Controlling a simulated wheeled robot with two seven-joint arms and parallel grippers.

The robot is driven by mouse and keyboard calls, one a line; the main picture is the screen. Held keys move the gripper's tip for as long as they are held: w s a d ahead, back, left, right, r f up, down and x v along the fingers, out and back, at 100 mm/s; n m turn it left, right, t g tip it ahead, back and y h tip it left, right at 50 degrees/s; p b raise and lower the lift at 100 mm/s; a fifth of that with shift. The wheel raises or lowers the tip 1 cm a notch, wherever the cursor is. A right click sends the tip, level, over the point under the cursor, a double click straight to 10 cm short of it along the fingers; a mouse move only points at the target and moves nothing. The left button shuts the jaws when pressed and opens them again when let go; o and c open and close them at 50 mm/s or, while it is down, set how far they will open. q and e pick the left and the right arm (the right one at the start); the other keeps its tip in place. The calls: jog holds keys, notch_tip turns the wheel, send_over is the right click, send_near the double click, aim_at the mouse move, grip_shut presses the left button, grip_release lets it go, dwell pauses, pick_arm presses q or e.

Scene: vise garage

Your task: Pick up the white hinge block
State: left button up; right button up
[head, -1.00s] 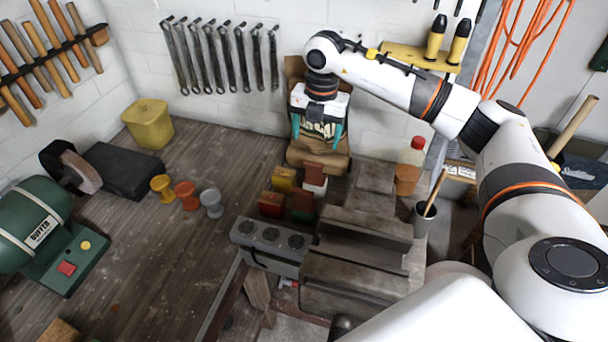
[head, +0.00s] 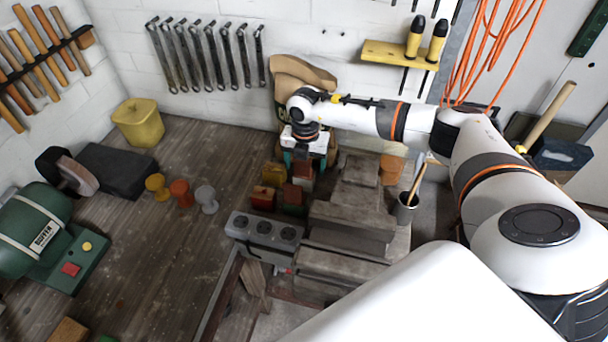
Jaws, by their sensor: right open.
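The white hinge block (head: 307,184) sits in the cluster of small coloured blocks behind the vise. Only a small part of it shows, with a brown-red block (head: 303,169) covering much of it from this view. My right gripper (head: 308,161) points down just above and behind the cluster, its teal fingers apart and nothing seen between them. The wrist hides part of the fingers. I cannot tell whether the fingertips touch any block. My left gripper is out of view.
The grey vise (head: 350,215) stands just right.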

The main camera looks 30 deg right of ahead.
jog(key=shift+f, duration=0.2)
jog(key=c, duration=1.5)
jog(key=shift+r, duration=0.1)
